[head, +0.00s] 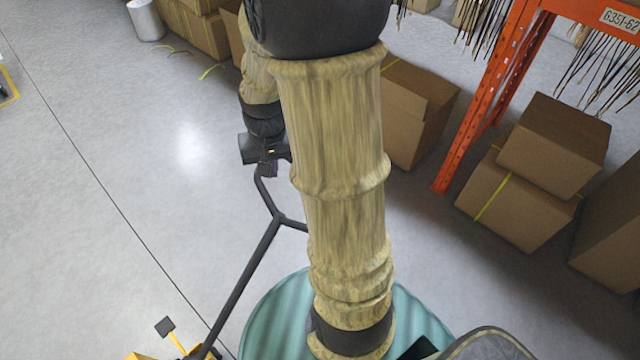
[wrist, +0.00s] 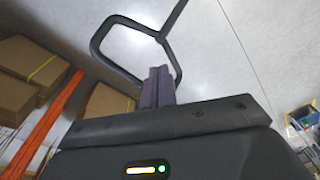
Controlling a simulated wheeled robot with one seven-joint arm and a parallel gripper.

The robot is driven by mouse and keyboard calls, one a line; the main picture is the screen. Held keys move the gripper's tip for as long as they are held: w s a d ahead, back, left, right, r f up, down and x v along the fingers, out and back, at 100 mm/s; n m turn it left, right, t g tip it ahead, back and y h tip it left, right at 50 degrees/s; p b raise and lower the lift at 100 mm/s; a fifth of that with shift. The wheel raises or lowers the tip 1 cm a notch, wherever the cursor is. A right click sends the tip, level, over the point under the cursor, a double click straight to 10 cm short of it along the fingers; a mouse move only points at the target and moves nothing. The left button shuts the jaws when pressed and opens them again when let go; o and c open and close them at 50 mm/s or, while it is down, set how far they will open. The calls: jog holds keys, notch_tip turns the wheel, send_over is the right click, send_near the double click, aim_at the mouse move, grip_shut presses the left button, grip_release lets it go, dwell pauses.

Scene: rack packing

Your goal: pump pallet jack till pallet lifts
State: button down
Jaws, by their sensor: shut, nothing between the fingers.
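The pallet jack's black handle (head: 246,270) rises from the lower left to a loop, partly hidden behind my arm in the head view. The handle loop (wrist: 107,69) also shows in the wrist view, with its shaft running up to the top right. My gripper (head: 268,170) is at the top of the loop, with its purple fingers (wrist: 158,86) together and nothing held. The fingers overlap the loop's side in the wrist view; I cannot tell whether they touch it. Yellow parts of the jack (head: 140,356) and a dark pedal (head: 165,326) show at the bottom. No pallet is visible.
An orange rack post (head: 470,120) and stacked cardboard boxes (head: 530,185) stand on the right. More boxes (head: 410,105) are behind my arm. A white roll (head: 146,20) stands at the back left.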

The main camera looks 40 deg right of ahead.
jog(key=d+f+m+y+b, duration=0.1)
jog(key=d+f+m, duration=0.4)
jog(key=d, duration=0.7)
jog(key=d+f+m+g+y+b, duration=0.1)
jog(key=d+f+m, duration=0.5)
jog(key=d, duration=0.7)
jog(key=shift+f+g+y+b, duration=0.3)
jog(key=shift+f+y+b, duration=0.3)
jog(key=shift+b, duration=0.45)
jog(key=shift+s+a, duration=0.1)
jog(key=w+p+x, duration=0.1)
jog(key=p+x, duration=0.1)
jog(key=x, duration=0.8)
jog(key=a+r, duration=0.1)
jog(key=s+a+r+p, duration=0.1)
jog(key=a, duration=0.1)
jog(key=shift+s+r+p, duration=0.15)
jog(key=shift+s+p, duration=0.05)
jog(key=shift+p, duration=0.1)
jog(key=shift+a+r, duration=0.1)
jog(key=shift+a, duration=0.05)
